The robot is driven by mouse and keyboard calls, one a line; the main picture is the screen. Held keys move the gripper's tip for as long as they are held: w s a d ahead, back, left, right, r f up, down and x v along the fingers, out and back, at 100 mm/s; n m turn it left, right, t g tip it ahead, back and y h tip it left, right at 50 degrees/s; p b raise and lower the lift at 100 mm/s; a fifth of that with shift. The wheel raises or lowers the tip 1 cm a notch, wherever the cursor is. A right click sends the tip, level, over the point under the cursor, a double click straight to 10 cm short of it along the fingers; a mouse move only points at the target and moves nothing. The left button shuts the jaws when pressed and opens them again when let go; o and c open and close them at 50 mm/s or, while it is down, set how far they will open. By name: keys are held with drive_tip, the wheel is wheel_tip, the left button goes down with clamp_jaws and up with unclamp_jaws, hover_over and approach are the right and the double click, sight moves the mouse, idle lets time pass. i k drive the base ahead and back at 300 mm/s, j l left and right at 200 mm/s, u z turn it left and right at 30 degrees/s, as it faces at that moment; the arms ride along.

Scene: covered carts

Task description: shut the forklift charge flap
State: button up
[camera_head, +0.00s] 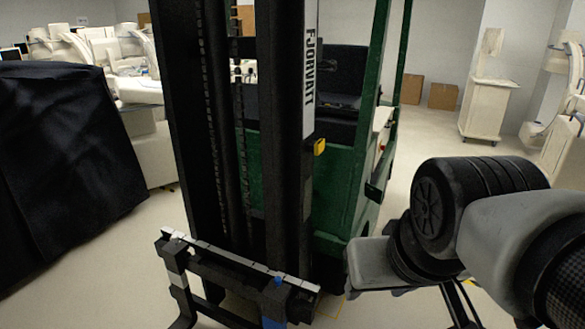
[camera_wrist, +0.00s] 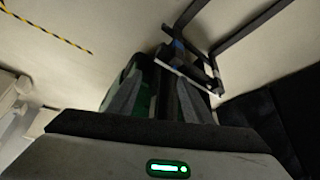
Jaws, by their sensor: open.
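The forklift (camera_head: 345,185) stands in the middle of the head view, with a green body behind a tall black mast. A small dark panel (camera_head: 376,190) juts from its right side; I cannot tell whether this is the charge flap. A yellow tab (camera_head: 319,147) shows beside the mast. The forklift's fork carriage (camera_wrist: 190,68) also shows in the wrist view, beyond my fingers. My gripper (camera_wrist: 157,84) is open, with its two grey fingers apart and no object visibly held. In the head view my arm fills the lower right, and the fingers cannot be made out.
A black-covered cart (camera_head: 65,165) stands on the left. Pale medical equipment (camera_head: 105,60) is behind it. Cardboard boxes (camera_head: 442,96) and a white cabinet (camera_head: 489,105) stand at the back right. Floor is open between them and the forklift. Yellow-black tape (camera_wrist: 50,28) crosses the floor.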

sight(373, 193)
drive_tip(key=i+l+z, duration=0.1)
drive_tip(key=z, duration=0.4)
drive_tip(key=i+l, duration=0.2)
drive_tip(key=i, duration=0.3)
drive_tip(key=i+l+z, duration=0.1)
drive_tip(key=i, duration=0.35)
drive_tip(key=i+l, duration=0.25)
drive_tip(key=i, duration=0.25)
drive_tip(key=i+l+z, duration=0.1)
drive_tip(key=i, duration=0.4)
